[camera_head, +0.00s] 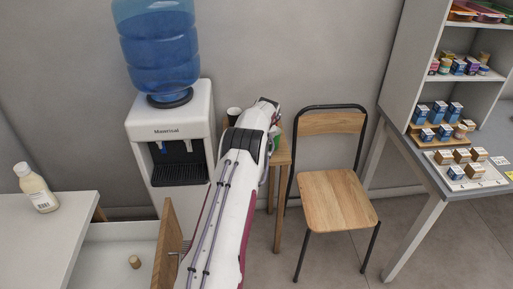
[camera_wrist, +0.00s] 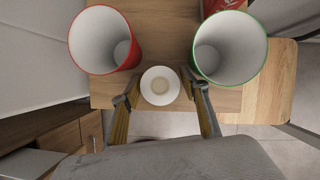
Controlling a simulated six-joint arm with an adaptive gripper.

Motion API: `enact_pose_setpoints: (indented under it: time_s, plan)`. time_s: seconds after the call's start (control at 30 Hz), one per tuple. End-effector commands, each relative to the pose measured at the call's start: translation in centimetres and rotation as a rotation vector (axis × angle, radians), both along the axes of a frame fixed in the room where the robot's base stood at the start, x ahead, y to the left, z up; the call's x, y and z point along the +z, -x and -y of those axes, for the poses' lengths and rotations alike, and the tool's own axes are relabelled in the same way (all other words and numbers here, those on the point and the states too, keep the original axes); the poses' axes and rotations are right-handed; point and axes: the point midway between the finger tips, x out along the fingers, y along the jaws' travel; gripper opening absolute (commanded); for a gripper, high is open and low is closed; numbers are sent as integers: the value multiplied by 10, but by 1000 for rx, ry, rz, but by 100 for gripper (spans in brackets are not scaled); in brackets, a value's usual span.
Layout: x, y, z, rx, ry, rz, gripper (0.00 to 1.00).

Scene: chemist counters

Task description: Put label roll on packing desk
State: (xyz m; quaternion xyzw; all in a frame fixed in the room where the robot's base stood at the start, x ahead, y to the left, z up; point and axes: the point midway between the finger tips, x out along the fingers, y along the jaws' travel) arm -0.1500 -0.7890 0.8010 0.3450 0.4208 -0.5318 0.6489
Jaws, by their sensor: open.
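A small white round roll (camera_wrist: 152,97) with a tan centre, which looks like the label roll, is on the small wooden table (camera_wrist: 222,98) in the wrist view. My gripper (camera_wrist: 159,84) is open, with one finger on each side of the roll. I cannot tell whether the fingers touch it. In the head view my arm hides the roll and the fingertips. Which surface is the packing desk is not clear: a white desk (camera_head: 50,225) is at the left and a grey desk (camera_head: 425,175) with shelves is at the right.
A red-rimmed cup (camera_wrist: 90,47) and a green-rimmed cup (camera_wrist: 228,52) stand close beside my fingers. A wooden chair (camera_head: 338,198) is right of the small table. A water dispenser (camera_head: 150,135) stands left. An open drawer (camera_head: 110,255) holds a small brown object (camera_head: 134,262).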

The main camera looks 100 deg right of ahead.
Motion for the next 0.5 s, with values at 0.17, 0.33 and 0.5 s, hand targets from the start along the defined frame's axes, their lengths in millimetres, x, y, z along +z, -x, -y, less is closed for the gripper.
enact_pose_setpoints:
  time_s: [0.17, 0.33, 0.5]
  plan:
    - [4, 0, 0, 0, 1, -1, 45]
    - [9, 1, -2, 0, 1, 0, 45]
    - [20, 2, -7, 0, 1, -1, 45]
